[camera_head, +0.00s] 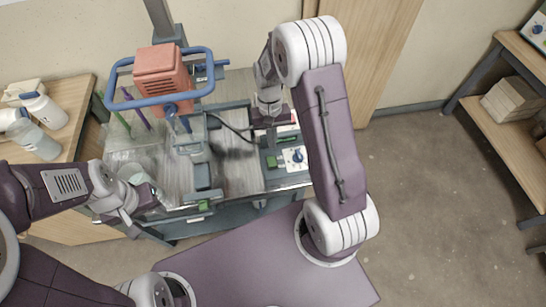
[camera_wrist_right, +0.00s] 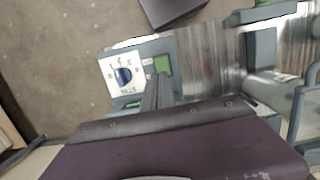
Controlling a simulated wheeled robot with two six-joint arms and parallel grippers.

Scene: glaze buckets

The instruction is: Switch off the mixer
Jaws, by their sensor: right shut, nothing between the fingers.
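The mixer (camera_head: 160,80) has an orange motor housing inside a blue tubular handle frame, at the back left of the metal bench in the head view. A white panel with a blue dial (camera_head: 295,156) sits at the bench's right side, and the dial also shows in the right wrist view (camera_wrist_right: 122,75). A green block (camera_wrist_right: 162,64) is beside the panel. My right gripper (camera_wrist_right: 157,88) is shut and empty, with its fingertips close to the green block; I cannot tell if they touch. My left gripper (camera_head: 134,208) is at the bench's front left; its jaws are unclear.
White bottles (camera_head: 42,108) stand on a wooden table at the left. A wooden shelf (camera_head: 490,110) with stacked boards is at the right. The floor (camera_head: 430,200) between bench and shelf is clear. A black cable (camera_head: 228,128) runs across the bench.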

